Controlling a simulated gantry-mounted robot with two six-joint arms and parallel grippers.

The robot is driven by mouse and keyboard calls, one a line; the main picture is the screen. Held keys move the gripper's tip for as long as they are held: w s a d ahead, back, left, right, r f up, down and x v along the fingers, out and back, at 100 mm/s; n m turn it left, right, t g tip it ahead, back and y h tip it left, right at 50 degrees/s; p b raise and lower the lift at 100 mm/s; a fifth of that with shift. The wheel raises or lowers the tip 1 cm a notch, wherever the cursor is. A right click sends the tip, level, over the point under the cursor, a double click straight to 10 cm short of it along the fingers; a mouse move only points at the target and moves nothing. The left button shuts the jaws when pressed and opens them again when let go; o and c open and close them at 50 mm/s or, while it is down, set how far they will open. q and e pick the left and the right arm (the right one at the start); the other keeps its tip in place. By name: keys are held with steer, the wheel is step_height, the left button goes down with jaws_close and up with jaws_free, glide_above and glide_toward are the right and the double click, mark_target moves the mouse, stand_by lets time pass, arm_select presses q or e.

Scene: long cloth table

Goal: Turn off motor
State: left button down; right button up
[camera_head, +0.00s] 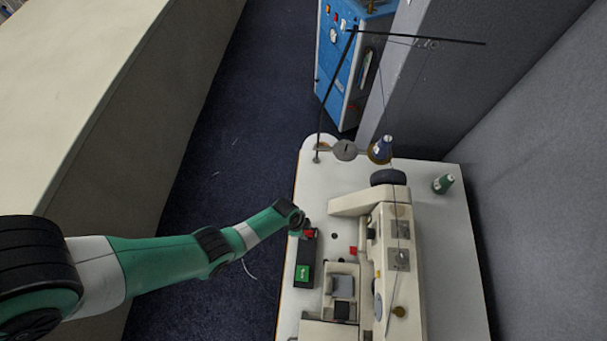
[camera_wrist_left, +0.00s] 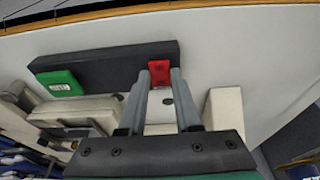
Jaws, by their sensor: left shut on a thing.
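The motor switch is a long black box (camera_head: 305,252) on the left edge of the sewing table; it also shows in the wrist view (camera_wrist_left: 105,67). A green button (camera_head: 303,273) sits on its near end, also seen in the wrist view (camera_wrist_left: 60,83). A red button (camera_head: 309,234) sits on its far end. My left gripper (camera_head: 302,231) is at that far end. My right gripper is in neither view.
A cream sewing machine (camera_head: 398,262) stands right of the switch box. A small red item (camera_head: 353,250) lies between them. Thread cones (camera_head: 381,149) and a thin stand are at the far end. A blue cabinet (camera_head: 340,75) stands beyond the table.

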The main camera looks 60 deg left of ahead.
arm_select(q)
steer(key=shift+w+d+g+y, duration=0.15)
steer(key=shift+g+y, duration=0.25)
steer(key=shift+g, duration=0.1)
steer(key=c, duration=0.6)
jaws_free()
